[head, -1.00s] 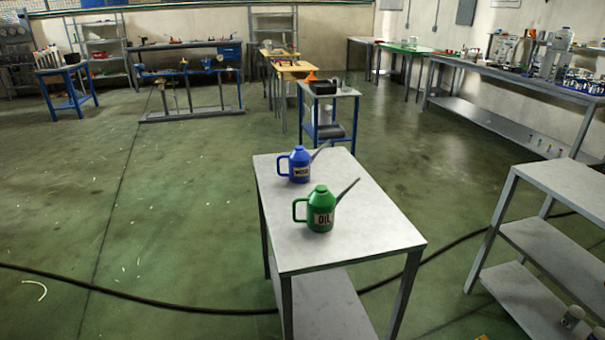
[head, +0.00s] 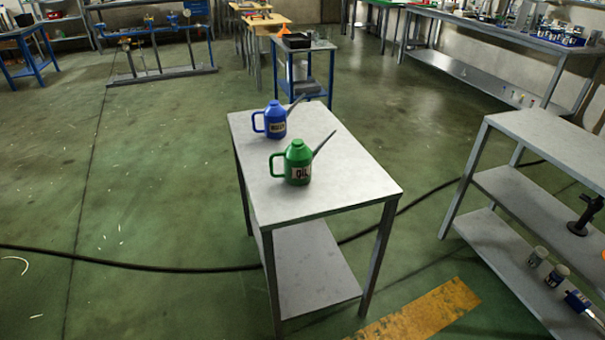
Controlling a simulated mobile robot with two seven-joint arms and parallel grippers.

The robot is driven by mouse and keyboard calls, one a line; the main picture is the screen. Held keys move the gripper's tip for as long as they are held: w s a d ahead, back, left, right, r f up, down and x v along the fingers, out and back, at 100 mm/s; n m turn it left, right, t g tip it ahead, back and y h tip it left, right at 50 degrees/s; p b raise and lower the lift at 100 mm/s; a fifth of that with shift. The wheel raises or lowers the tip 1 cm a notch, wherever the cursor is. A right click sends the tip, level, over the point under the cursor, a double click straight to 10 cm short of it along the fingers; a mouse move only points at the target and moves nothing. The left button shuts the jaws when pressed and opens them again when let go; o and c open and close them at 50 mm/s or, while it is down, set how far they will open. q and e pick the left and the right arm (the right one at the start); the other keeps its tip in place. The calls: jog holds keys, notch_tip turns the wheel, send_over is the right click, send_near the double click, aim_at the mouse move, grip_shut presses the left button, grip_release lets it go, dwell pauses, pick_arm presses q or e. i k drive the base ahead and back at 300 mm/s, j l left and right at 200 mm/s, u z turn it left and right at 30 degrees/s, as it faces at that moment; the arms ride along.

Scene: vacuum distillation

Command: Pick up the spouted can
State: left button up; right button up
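Two spouted cans stand upright on a grey metal table (head: 340,190) in the head view. The green can (head: 298,163), labelled OIL, is nearer, with its handle to the left and its long thin spout pointing up to the right. The blue can (head: 275,121), with a label too small to read surely, stands behind it and slightly left, turned the same way. The two cans are apart. Neither of my grippers is in view.
A grey shelf unit (head: 555,138) stands to the right, with small jars (head: 538,256) on its lower shelf. A black cable (head: 130,264) crosses the floor behind and under the table. A blue-framed cart (head: 305,65) stands behind.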

aim_at(297, 158)
jog(key=u, duration=2.7)
jog(key=z, duration=0.45)
jog(key=l+z, duration=0.1)
jog(key=z, duration=0.8)
jog(key=l+z, duration=0.15)
jog(key=z, duration=1.2)
jog(key=i+l+z, duration=0.4)
jog(key=l, duration=0.2)
jog(key=k+l, duration=0.05)
